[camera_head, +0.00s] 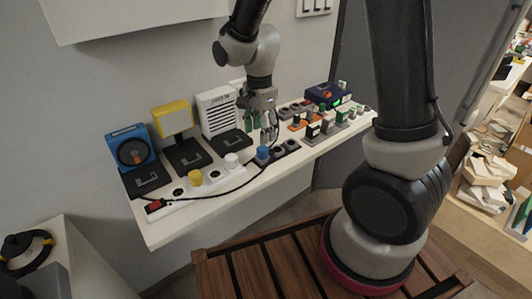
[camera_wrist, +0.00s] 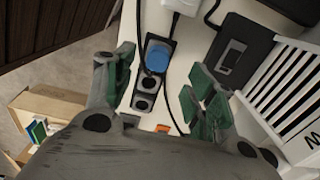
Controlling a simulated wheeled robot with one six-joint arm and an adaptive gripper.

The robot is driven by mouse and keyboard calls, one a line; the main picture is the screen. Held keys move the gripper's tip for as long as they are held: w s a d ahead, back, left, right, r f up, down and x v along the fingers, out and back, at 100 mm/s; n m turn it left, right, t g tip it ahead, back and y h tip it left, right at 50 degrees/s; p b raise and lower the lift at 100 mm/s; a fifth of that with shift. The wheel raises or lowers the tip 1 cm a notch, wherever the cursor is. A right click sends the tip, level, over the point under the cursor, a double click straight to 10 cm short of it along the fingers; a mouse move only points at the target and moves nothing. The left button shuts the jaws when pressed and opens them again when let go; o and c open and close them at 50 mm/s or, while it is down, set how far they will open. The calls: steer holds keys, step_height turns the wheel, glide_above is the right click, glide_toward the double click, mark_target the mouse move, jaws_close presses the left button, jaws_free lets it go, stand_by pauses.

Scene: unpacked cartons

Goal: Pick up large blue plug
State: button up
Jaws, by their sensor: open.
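My gripper (camera_head: 264,128) is over the shelf, just behind and above the blue plug. In the wrist view its green-padded fingers (camera_wrist: 162,75) are spread apart, one on each side of the strip. The blue plug shows between them, toward the top, and nothing is held. I cannot tell the exact height gap.
A yellow plug (camera_head: 194,177) and a white plug (camera_head: 231,161) stand left of the blue one. A black cable (camera_head: 218,193) runs along the strip. A blue device (camera_head: 131,150), yellow device (camera_head: 173,120) and white vented box (camera_head: 217,112) stand behind. Several small plugs crowd the right.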

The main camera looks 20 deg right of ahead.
mark_target(262, 148)
steer(key=f, duration=0.7)
steer(key=shift+d+f, duration=0.3)
steer(key=shift+f, duration=0.05)
steer(key=c, duration=1.2)
